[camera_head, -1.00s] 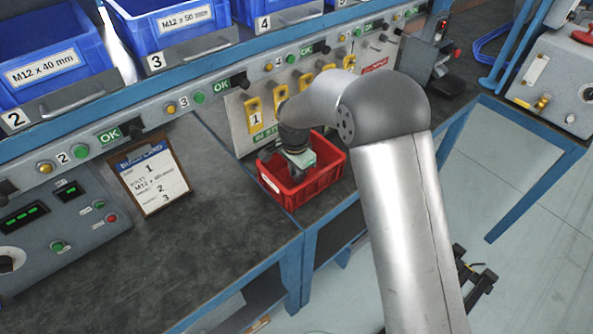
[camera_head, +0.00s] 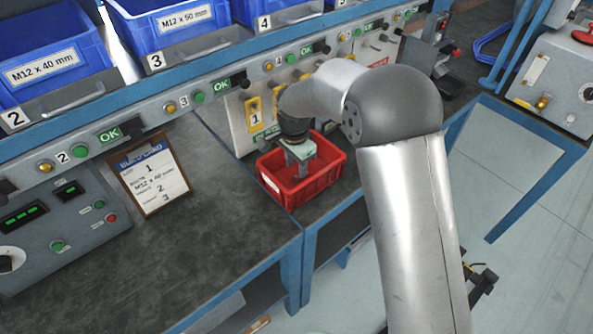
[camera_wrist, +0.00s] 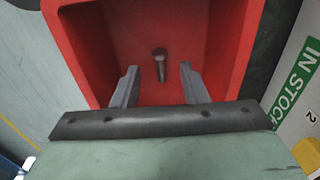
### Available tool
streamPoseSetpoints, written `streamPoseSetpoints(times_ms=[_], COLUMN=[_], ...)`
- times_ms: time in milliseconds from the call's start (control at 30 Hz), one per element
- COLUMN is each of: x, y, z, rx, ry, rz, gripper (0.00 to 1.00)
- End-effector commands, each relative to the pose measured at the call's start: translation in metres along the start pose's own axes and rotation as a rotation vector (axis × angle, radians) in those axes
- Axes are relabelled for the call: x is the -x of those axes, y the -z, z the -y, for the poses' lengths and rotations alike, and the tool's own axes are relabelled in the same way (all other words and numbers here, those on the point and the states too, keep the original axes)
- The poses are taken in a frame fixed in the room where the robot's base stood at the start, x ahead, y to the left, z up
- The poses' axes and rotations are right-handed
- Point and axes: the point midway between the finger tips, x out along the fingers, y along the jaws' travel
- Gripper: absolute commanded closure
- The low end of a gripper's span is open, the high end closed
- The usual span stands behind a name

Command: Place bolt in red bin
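The red bin (camera_head: 318,180) stands on the bench below the numbered yellow tags. In the wrist view the bin (camera_wrist: 84,62) fills the upper middle. A small dark bolt (camera_wrist: 160,62) lies on its floor, just beyond and between my fingertips and apart from both. My gripper (camera_head: 301,172) points down into the bin's opening. In the wrist view my gripper (camera_wrist: 159,70) is open, its two fingers apart with nothing between them. The bolt cannot be made out in the head view.
Blue bins, one labelled M12 x 40 mm (camera_head: 50,60) and one M12 x 50 mm (camera_head: 175,25), sit on the shelf above. A clipboard (camera_head: 152,178) leans against the left panel. The bench top (camera_head: 215,225) left of the red bin is clear.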

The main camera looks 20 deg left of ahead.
Motion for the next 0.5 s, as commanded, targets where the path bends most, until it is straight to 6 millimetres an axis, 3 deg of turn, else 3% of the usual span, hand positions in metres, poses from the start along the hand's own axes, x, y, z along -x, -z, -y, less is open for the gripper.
streamPoseSetpoints(times_ms=[200, 500], x=[0.050, 0.085], y=[0.000, 0.000], z=[0.001, 0.000], rx=[0.001, 0.001], ry=[0.004, 0.000], rz=[-0.002, -0.001], gripper=[0.60, 0.60])
